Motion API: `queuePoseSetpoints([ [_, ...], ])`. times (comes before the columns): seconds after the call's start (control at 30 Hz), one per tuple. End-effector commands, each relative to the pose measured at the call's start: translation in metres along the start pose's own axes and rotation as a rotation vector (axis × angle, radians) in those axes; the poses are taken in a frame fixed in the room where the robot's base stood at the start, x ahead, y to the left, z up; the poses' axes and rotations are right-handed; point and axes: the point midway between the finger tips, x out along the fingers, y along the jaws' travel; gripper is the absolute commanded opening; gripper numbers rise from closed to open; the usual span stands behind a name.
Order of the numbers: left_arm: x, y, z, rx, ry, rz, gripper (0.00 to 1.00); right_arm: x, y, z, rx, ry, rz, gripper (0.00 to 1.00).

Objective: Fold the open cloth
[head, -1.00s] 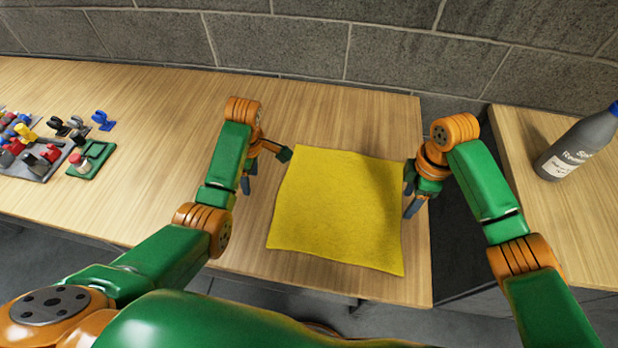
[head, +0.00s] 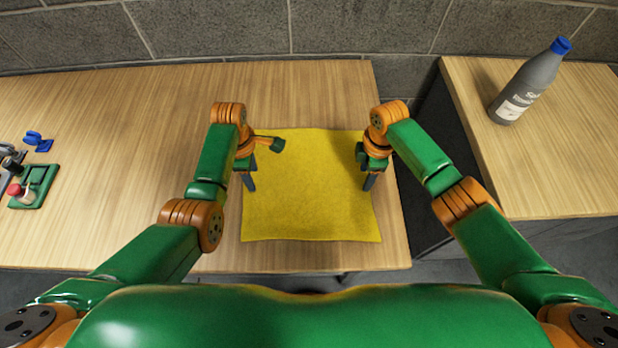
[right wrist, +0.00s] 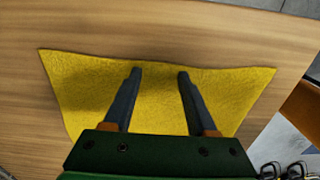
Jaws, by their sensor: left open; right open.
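A yellow cloth (head: 310,200) lies open and flat on the wooden table in the head view. My left gripper (head: 262,164) is at the cloth's left edge, open, with one finger out over the cloth and the other pointing down beside the edge. My right gripper (head: 364,170) is at the cloth's right edge, pointing down. In the right wrist view the right gripper (right wrist: 158,75) is open, its two fingers apart above the cloth (right wrist: 160,100), tips near one cloth edge. Nothing is between the fingers but cloth below; I cannot tell whether they touch it.
A green fixture (head: 35,187) with a red knob and a blue part (head: 37,141) sit at the far left. A grey bottle (head: 527,85) stands on a separate table at right, across a dark gap (head: 430,150).

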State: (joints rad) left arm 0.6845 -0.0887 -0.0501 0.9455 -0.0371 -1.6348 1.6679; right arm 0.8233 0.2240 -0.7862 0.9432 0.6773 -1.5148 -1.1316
Motion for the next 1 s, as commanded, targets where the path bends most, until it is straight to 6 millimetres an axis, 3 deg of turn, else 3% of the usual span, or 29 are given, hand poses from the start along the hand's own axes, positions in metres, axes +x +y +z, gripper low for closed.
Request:
queuePoseSetpoints([
  [0.1,0.0046,0.0000,-0.0001,0.000,0.000,0.000,0.55,0.0047,-0.0001,0.0001,0.000,0.000,0.000,0.55],
  [0.5,0.0040,-0.0002,-0.0002,0.000,0.000,-0.001,0.01,0.0042,-0.0005,0.0002,0.000,-0.001,-0.002,0.01],
  [1.0,0.0010,-0.0005,-0.0002,0.000,0.000,-0.002,0.00,0.0011,-0.0005,0.0003,0.001,-0.001,-0.001,0.00],
])
